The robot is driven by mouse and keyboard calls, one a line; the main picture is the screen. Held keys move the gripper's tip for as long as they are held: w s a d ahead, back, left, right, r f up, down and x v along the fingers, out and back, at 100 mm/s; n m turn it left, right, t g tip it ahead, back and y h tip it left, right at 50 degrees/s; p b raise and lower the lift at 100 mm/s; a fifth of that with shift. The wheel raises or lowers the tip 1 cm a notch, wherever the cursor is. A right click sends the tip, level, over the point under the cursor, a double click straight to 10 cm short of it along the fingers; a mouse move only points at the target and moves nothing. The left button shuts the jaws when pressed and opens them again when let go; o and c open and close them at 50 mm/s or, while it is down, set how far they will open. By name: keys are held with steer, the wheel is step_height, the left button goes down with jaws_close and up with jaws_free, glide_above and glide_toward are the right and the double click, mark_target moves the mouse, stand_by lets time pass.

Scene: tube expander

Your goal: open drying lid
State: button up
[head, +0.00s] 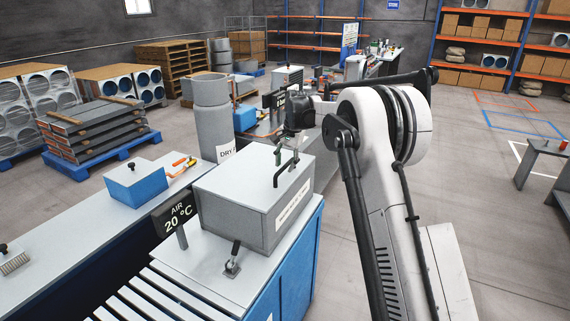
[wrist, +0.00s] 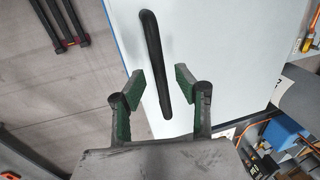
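The drying lid (head: 243,190) is the pale grey top of a box-shaped unit with an unreadable white label, and it looks shut. A black bar handle (head: 292,176) stands on its right part. In the wrist view the handle (wrist: 152,62) runs steeply up and down over the pale lid (wrist: 215,40). My gripper (head: 283,155) is over the lid, close to the handle. In the wrist view my gripper (wrist: 160,76) is open, with green-padded fingers on either side of the handle's lower part. Gaps show on both sides; I cannot tell whether the fingertips reach handle depth.
A blue box (head: 136,184) sits on the bench at left. Open floor lies right of my arm.

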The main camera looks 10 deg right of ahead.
steer(key=shift+f, duration=0.2)
jaws_close()
steer(key=shift+r, duration=0.15)
